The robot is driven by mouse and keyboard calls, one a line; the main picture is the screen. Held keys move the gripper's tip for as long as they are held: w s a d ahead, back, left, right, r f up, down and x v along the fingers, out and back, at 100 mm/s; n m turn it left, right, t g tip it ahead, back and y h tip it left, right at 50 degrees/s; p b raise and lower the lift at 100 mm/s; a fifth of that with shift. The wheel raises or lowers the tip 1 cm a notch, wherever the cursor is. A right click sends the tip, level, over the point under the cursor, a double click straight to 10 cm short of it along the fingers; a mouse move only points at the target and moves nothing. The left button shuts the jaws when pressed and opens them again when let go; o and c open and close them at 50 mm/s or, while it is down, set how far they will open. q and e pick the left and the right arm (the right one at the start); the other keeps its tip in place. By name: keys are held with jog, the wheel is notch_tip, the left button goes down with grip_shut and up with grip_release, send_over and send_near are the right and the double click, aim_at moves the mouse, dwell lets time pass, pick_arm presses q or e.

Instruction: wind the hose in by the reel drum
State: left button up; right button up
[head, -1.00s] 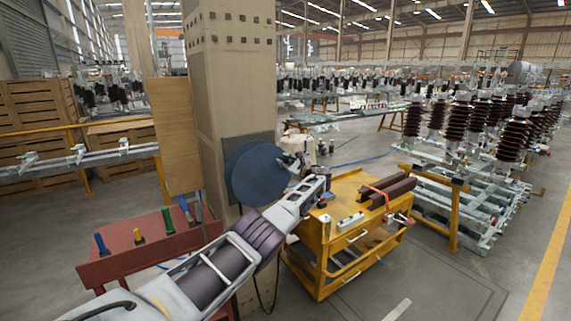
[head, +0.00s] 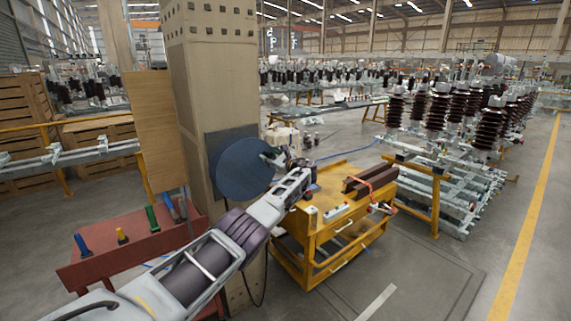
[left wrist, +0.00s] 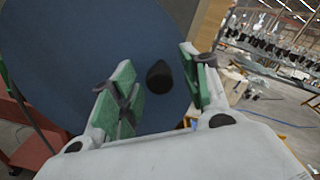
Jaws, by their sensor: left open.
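The reel drum (head: 240,170) is a flat blue disc on a dark plate on the tall beige column. It fills much of the left wrist view (left wrist: 60,50), with a dark round knob (left wrist: 159,77) standing out from its face. My left gripper (head: 276,160) is at the drum's right edge in the head view. In the left wrist view its green-padded fingers (left wrist: 162,88) are spread, with the knob showing between them. Contact with the knob cannot be told. A thin dark hose or cable (head: 265,284) hangs in a loop beside the column's foot. My right gripper is not in view.
A yellow cart (head: 318,250) with brown blocks stands right of the column. A red bench (head: 110,262) with coloured handles stands at the left. Racks of brown insulators (head: 440,110) fill the right background. Floor is free at the front right.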

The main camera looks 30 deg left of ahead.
pick_arm(q)
jog(key=v, duration=1.1)
jog(key=shift+s+d, duration=0.2)
dwell(0.4)
dwell(0.7)
